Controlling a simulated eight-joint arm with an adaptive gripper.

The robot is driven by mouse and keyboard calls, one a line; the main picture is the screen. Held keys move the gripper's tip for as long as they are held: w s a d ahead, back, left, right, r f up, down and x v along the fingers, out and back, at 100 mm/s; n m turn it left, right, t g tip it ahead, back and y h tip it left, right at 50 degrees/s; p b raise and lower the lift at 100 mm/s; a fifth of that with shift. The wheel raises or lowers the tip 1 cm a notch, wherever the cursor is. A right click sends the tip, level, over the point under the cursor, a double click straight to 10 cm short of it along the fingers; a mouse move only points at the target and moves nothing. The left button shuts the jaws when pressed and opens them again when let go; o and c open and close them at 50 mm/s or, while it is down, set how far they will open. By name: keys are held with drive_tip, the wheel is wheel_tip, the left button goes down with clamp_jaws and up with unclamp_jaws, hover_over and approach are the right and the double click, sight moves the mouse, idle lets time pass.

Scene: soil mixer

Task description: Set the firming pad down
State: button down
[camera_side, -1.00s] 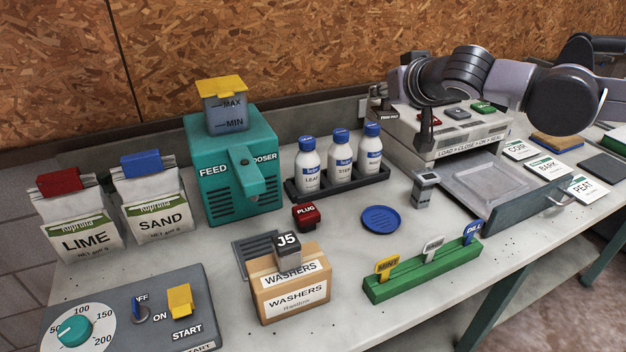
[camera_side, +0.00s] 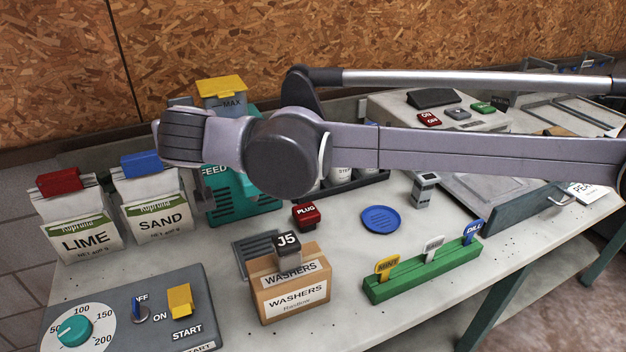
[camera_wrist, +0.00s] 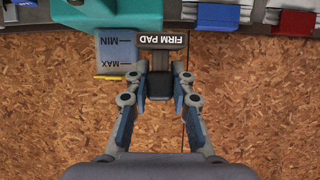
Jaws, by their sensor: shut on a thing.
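The firming pad (camera_wrist: 161,41), a dark piece with a white "FIRM PAD" label, shows at the upper middle of the wrist view. My gripper (camera_wrist: 160,84) is shut on its dark stem, between the two fingers. In the side view my arm reaches across to the left, in front of the feed doser (camera_side: 235,205). I cannot tell the pad's height above the bench.
Lime (camera_side: 84,238) and sand (camera_side: 158,220) bags stand left. Bare bench lies around the dish.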

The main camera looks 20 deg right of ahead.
wheel_tip(320, 180, down, 21)
idle(0.8)
drive_tip(key=shift+f, duration=0.5)
drive_tip(key=shift+f, duration=0.2)
drive_tip(key=c, duration=1.2)
unclamp_jaws()
drive_tip(key=shift+d, duration=0.1)
drive_tip(key=shift+o, duration=0.2)
drive_tip(key=shift+r, duration=0.5)
drive_tip(key=v, duration=1.2)
drive_tip(key=shift+r, duration=0.15)
drive_tip(key=shift+r, duration=0.1)
